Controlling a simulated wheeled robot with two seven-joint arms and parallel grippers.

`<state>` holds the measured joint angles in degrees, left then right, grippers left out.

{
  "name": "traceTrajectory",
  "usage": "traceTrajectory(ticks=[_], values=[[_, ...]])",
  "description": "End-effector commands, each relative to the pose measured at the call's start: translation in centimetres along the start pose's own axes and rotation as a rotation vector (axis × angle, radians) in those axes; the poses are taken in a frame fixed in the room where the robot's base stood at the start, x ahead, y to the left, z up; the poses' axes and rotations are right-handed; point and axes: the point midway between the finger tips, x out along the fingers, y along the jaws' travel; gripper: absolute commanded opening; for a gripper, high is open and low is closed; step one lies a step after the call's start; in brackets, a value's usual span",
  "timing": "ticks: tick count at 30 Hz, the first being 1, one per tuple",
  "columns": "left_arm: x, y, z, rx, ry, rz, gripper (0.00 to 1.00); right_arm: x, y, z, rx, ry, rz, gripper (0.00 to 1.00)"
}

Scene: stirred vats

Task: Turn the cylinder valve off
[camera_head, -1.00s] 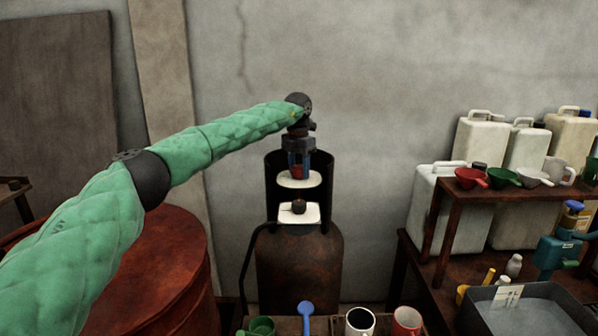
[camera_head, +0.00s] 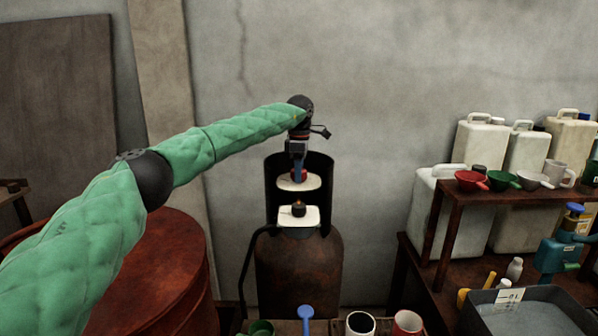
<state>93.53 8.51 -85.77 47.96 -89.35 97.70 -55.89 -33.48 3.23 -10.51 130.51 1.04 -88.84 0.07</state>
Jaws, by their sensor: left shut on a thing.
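The rusty brown gas cylinder (camera_head: 300,268) stands upright by the wall, with a dark collar (camera_head: 323,190) around its top. The red valve handwheel (camera_head: 304,174) sits inside the collar above a white plate (camera_head: 288,184). The handwheel is partly hidden by the finger. A small dark knob (camera_head: 299,208) sits lower, in front of a second white plate (camera_head: 285,216). My right gripper is not in view.
A red drum (camera_head: 170,262) stands left of the cylinder, beneath my left arm. A shelf (camera_head: 440,215) with jugs and funnels stands right.

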Motion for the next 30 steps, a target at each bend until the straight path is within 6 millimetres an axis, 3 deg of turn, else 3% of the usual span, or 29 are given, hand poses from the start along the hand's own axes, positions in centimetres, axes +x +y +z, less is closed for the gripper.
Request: traceTrajectory(ticks=[9, 24, 25, 27, 30], values=[[-0.18, 0.04, -0.06, 0.099, 0.003, 0.002, 0.25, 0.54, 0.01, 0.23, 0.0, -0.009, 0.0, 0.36], [-0.22, 0.05, -0.07, 0.113, 0.004, 0.003, 0.25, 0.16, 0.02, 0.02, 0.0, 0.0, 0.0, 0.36], [-0.22, 0.05, -0.07, 0.113, 0.004, 0.003, 0.54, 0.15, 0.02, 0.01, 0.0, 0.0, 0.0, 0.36], [-0.21, 0.05, -0.07, 0.113, 0.004, 0.003, 0.68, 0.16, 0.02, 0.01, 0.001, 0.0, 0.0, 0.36], [-0.15, 0.03, -0.04, 0.113, 0.004, 0.002, 0.7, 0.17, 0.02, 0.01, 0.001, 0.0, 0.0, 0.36]])
